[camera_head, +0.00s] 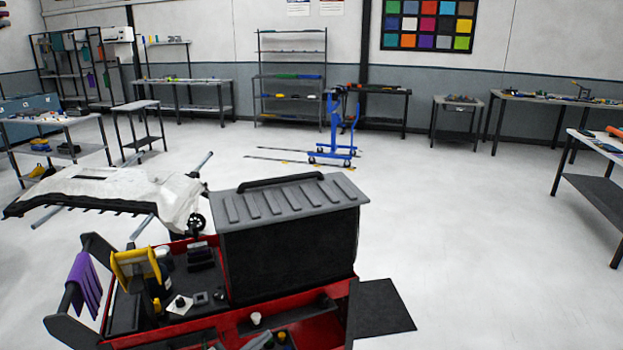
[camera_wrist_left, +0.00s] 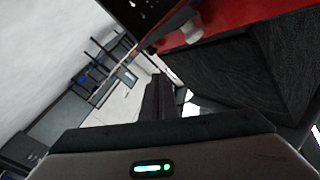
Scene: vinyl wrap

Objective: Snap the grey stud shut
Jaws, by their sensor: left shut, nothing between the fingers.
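I cannot pick out the grey stud for certain. A dark grey square piece (camera_head: 201,298) and a white diamond-shaped piece with a dark knob (camera_head: 180,304) lie on the black top of the red cart (camera_head: 190,327). My left gripper (camera_wrist_left: 163,82) shows in the left wrist view, its dark fingers shut together and empty. Near them are a red surface (camera_wrist_left: 222,20), a small white piece (camera_wrist_left: 191,30) and a black textured panel (camera_wrist_left: 250,70). I cannot make out this gripper clearly in the head view. My right gripper is not in view.
A black case with a ribbed grey lid (camera_head: 285,200) stands on the cart. A yellow holder (camera_head: 135,264) and a purple cloth (camera_head: 85,282) are at its left. A black flat panel (camera_head: 380,307) juts out right.

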